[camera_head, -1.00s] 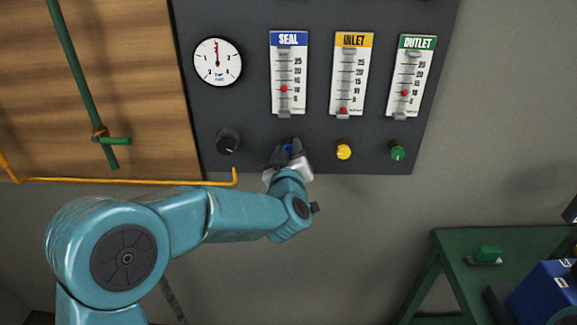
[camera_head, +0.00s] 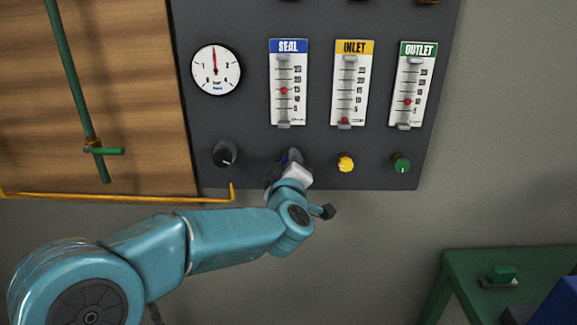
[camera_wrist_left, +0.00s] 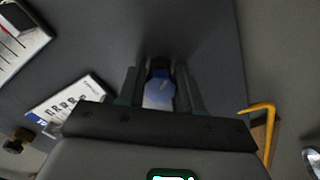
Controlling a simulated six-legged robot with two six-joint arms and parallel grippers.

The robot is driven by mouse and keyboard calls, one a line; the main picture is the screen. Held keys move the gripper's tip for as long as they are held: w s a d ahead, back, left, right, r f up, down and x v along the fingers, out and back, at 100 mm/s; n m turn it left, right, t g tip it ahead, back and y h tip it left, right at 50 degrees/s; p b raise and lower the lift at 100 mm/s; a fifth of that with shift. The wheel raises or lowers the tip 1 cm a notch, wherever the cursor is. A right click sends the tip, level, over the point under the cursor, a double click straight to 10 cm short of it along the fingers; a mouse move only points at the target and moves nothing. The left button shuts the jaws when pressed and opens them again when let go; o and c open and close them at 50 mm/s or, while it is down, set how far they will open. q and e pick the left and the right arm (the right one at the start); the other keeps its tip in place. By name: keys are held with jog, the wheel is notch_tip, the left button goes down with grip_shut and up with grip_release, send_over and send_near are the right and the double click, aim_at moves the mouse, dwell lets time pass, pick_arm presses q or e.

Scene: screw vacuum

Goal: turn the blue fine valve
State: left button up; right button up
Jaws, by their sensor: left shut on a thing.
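The blue fine valve (camera_head: 291,155) sits on the dark panel below the SEAL flowmeter (camera_head: 287,84), mostly hidden by my left gripper in the head view. My left gripper (camera_head: 284,165) reaches up to it from below. In the left wrist view the blue knob (camera_wrist_left: 159,88) lies between the two fingers of my left gripper (camera_wrist_left: 160,82), which are shut on it. The red float of the SEAL flowmeter is around the middle of its scale. My right gripper is not in view.
A black knob (camera_head: 224,154) is left of the blue valve; a yellow knob (camera_head: 346,163) and a green knob (camera_head: 401,163) are to the right. A round gauge (camera_head: 216,69) is above. A yellow pipe (camera_head: 120,197) runs at lower left. A green table (camera_head: 455,275) stands at lower right.

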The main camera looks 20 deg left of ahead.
pick_arm(q)
jog(key=shift+d+f, duration=0.1)
jog(key=shift+f, duration=0.15)
jog(key=o, duration=1)
jog(key=shift+r, duration=0.1)
jog(key=b+v, duration=0.2)
jog(key=v, duration=1.4)
jog(key=shift+s, duration=0.15)
jog(key=shift+r, duration=0.1)
